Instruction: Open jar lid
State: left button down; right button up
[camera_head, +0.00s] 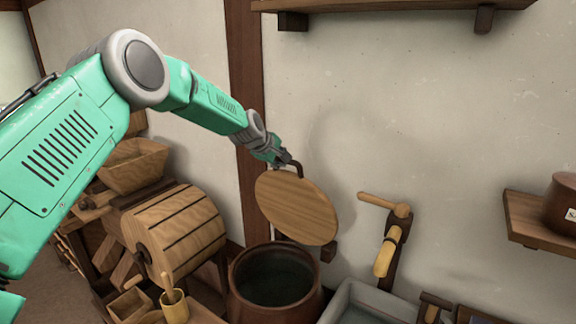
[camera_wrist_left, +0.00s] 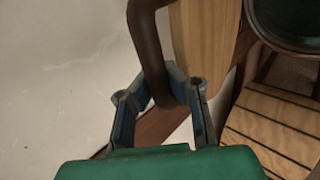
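The jar (camera_head: 236,290) is a dark brown round vessel standing low in the middle of the head view, its mouth open and its inside dark. It also shows at the upper right of the left wrist view (camera_wrist_left: 262,36). The round wooden lid (camera_head: 297,208) hangs tilted in the air above the jar, apart from its rim. My left gripper (camera_head: 288,158) is at the lid's dark handle (camera_head: 297,165). In the left wrist view, the fingers of my left gripper (camera_wrist_left: 160,98) are around the handle (camera_wrist_left: 150,50), with the lid (camera_wrist_left: 205,40) beyond. My right gripper is not in view.
A slatted wooden drum (camera_head: 175,232) stands left of the jar, with a small yellow cup (camera_head: 175,307) in front. A grey basin (camera_head: 345,300) and a wooden tap (camera_head: 388,240) are at right. A wall shelf (camera_head: 525,215) holds a brown container (camera_head: 562,203).

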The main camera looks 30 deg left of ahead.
pick_arm(q)
jog(key=shift+w+a+r, duration=0.3)
jog(key=shift+a+r, duration=0.15)
jog(key=shift+r, duration=0.15)
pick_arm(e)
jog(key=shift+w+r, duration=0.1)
pick_arm(q)
jog(key=c, duration=1.5)
grip_release()
jog(key=shift+s, duration=0.3)
jog(key=v, duration=1.1)
jog(key=shift+s+d+r, duration=0.1)
jog(key=shift+s+d, duration=0.15)
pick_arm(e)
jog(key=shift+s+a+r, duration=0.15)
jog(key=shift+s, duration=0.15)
pick_arm(q)
jog(key=shift+s+r, duration=0.1)
jog(key=shift+s, duration=0.1)
jog(key=shift+a, duration=0.15)
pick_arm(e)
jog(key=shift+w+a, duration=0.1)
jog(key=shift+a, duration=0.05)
